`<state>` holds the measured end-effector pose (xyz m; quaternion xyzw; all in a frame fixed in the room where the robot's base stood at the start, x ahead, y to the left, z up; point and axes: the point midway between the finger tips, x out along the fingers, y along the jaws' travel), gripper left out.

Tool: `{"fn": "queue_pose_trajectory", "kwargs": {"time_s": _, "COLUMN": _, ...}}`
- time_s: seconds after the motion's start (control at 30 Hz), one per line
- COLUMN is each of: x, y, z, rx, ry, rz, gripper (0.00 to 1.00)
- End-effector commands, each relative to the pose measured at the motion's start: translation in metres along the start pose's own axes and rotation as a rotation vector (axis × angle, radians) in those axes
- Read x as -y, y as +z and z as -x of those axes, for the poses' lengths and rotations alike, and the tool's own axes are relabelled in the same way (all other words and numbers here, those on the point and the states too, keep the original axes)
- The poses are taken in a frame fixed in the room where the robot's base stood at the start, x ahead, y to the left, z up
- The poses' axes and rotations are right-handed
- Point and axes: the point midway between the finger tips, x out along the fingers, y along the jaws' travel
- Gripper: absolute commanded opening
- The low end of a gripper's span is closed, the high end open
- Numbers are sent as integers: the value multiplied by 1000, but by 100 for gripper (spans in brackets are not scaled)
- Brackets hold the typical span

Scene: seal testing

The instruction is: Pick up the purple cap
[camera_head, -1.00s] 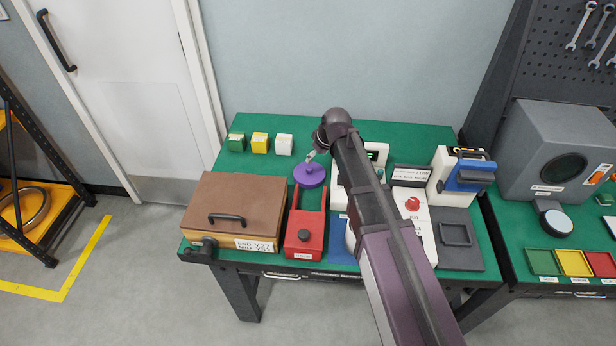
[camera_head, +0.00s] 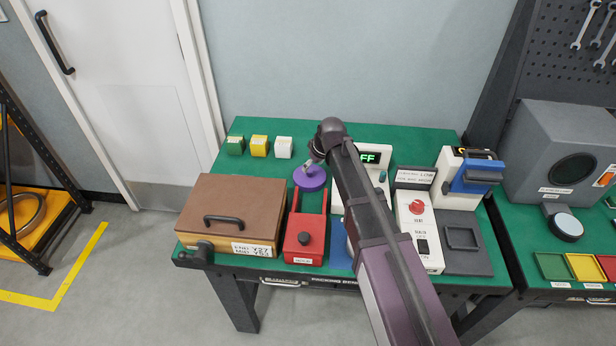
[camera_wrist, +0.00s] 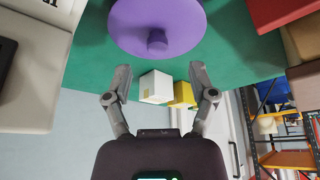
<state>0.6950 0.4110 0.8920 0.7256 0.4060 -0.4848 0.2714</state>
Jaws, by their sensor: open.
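The purple cap (camera_head: 310,179) is a round disc with a small knob. It lies on the green bench behind the red fixture. In the wrist view the cap (camera_wrist: 160,18) fills the top middle, its knob (camera_wrist: 157,43) facing my gripper. My gripper (camera_head: 314,163) is just above the cap in the head view, with its fingers partly hidden by the wrist. In the wrist view my gripper (camera_wrist: 160,76) is open and empty, its two fingers apart and pointing towards the cap, with a gap between fingertips and knob.
A red fixture (camera_head: 304,243) and a brown-lidded box (camera_head: 236,196) stand in front. Green (camera_head: 236,146), yellow (camera_head: 260,146) and white (camera_head: 284,147) blocks stand behind to the left. White devices (camera_head: 418,225) sit to the right, partly behind my arm. Bare green bench lies behind the cap.

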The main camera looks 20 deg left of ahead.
Motion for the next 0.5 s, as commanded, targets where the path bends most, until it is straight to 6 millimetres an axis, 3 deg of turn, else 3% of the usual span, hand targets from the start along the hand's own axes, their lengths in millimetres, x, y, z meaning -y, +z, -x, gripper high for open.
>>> {"fn": "queue_pose_trajectory", "kwargs": {"time_s": 0.27, "x": -1, "y": 0, "z": -5, "rx": 0, "ry": 0, "rz": 0, "gripper": 73}}
{"fn": "queue_pose_trajectory", "kwargs": {"time_s": 0.5, "x": -2, "y": 0, "z": -23, "rx": 0, "ry": 0, "rz": 0, "gripper": 73}}
